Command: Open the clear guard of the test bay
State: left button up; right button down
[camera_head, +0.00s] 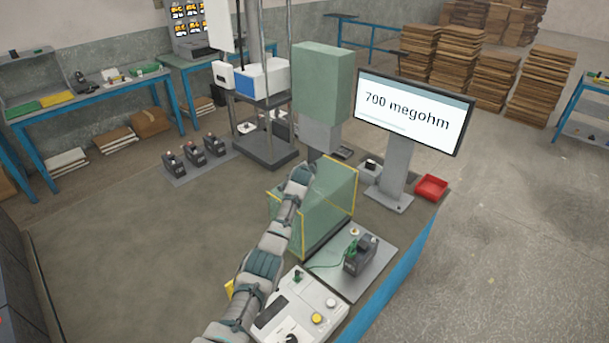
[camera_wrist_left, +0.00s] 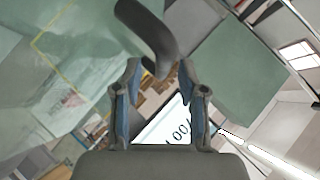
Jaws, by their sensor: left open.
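The clear guard (camera_head: 325,210) is a green-tinted see-through box with yellow edges, in the middle of the head view. It stands behind a grey plate (camera_head: 325,275) bearing a dark battery (camera_head: 359,254) with a green lead; the battery looks uncovered. My left arm reaches up to the guard's upper left, and its gripper is hard to make out there. In the left wrist view my left gripper (camera_wrist_left: 157,100) is open, fingers apart. A dark curved piece (camera_wrist_left: 155,35), perhaps a handle, lies at or just beyond the fingertips; contact cannot be told. Greenish panels with a yellow edge show at left.
A control box (camera_head: 300,307) with knobs and buttons is in front. A monitor (camera_head: 415,110) reading "700 megohm" and a red tray (camera_head: 431,187) stand at right. A green-grey column head (camera_head: 322,80) rises behind the guard.

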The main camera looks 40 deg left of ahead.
pick_arm(q)
jog(key=v, duration=1)
jog(key=shift+d, duration=0.15)
jog(key=shift+r, duration=0.1)
